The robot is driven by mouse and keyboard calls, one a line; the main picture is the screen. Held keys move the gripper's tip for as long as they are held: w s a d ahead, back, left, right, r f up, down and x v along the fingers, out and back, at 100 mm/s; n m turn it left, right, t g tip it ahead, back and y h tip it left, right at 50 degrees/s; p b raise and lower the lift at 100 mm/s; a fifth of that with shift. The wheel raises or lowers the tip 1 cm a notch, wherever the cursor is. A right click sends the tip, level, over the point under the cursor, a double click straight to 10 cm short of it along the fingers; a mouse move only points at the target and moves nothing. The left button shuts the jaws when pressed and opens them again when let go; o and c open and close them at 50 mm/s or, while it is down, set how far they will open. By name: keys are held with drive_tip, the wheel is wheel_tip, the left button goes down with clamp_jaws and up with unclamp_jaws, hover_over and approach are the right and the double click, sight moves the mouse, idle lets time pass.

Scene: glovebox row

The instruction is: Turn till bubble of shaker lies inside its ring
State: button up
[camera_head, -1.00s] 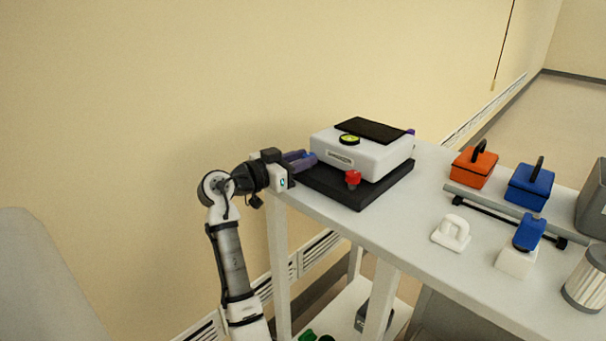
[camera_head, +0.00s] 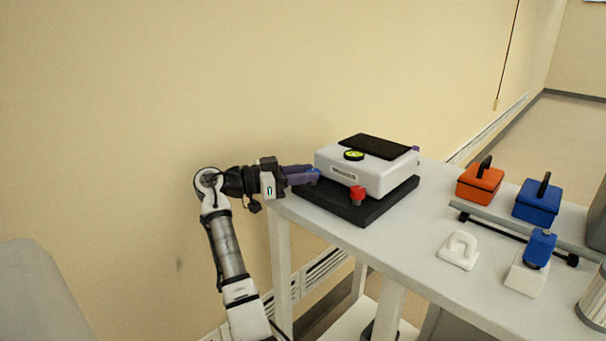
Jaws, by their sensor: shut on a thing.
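The shaker (camera_head: 360,172) is a white box with a label and a black top pad, standing on a black base (camera_head: 362,210) at the table's left end. Its round yellow-green level (camera_head: 353,155) has a dark mark, but it is too small to tell where the bubble lies against the ring. A red knob (camera_head: 357,195) is on the front side, and a bit of purple (camera_head: 415,149) shows at the far right corner.
The grey table (camera_head: 405,225) is clear just right of the shaker. Farther right are an orange box (camera_head: 480,184), a blue box (camera_head: 537,201), a white handled block (camera_head: 458,251), a white block with a blue top (camera_head: 527,272) and a rail (camera_head: 520,237). A wall stands behind.

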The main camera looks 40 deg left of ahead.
drive_tip(key=shift+f, duration=0.1)
drive_tip(key=o, duration=0.7)
drive_tip(key=shift+w+d, duration=0.1)
drive_tip(key=b+v, duration=0.1)
drive_tip(key=v, duration=0.6)
drive_tip(key=shift+s, duration=0.25)
